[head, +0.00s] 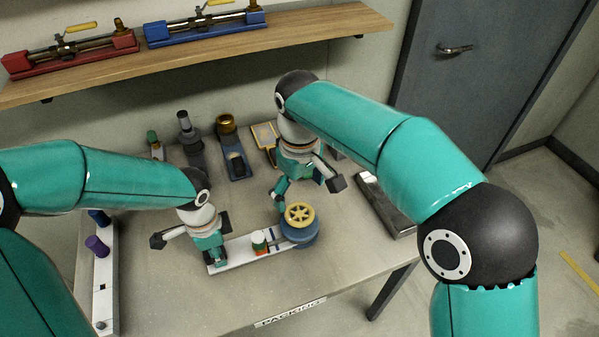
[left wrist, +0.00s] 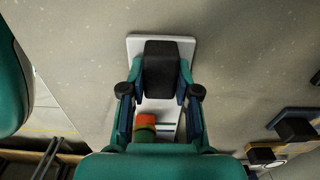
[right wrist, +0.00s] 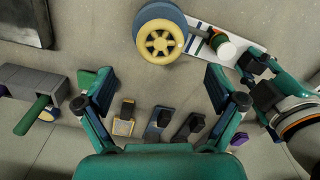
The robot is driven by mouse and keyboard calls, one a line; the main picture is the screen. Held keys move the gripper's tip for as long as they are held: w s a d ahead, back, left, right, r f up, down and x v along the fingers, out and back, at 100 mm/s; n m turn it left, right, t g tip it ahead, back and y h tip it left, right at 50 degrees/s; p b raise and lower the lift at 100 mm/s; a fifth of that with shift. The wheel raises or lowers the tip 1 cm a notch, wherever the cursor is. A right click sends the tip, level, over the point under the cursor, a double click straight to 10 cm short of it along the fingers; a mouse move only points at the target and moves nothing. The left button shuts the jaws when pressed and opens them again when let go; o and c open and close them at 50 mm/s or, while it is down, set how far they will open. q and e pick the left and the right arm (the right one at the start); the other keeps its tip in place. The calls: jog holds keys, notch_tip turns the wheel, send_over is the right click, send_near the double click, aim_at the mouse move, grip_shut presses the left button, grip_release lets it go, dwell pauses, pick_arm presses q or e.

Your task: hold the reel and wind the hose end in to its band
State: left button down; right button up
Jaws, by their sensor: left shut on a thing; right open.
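The reel (head: 298,236) is a blue drum with a yellow spoked wheel on top. It stands at the right end of a white base plate (head: 238,251); in the right wrist view the wheel (right wrist: 160,40) shows at the top. A small white, green and red cylinder (head: 259,241) stands on the plate beside the reel. I cannot make out the hose or band clearly. My left gripper (head: 214,256) is shut on the dark block (left wrist: 161,75) at the plate's left end. My right gripper (head: 306,189) is open and empty, behind the reel and apart from it.
A wooden shelf (head: 190,60) at the back holds a red (head: 70,58) and a blue fixture (head: 205,30). Several small fixtures stand along the table's back. A white rack (head: 104,275) is at left, a dark tray (head: 385,205) at right.

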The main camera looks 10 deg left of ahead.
aim_at(300, 212)
notch_tip(300, 212, up, 6)
jog(key=shift+f, duration=0.2)
pick_arm(q)
jog(key=c, duration=0.8)
grip_release()
jog(key=shift+o, duration=0.2)
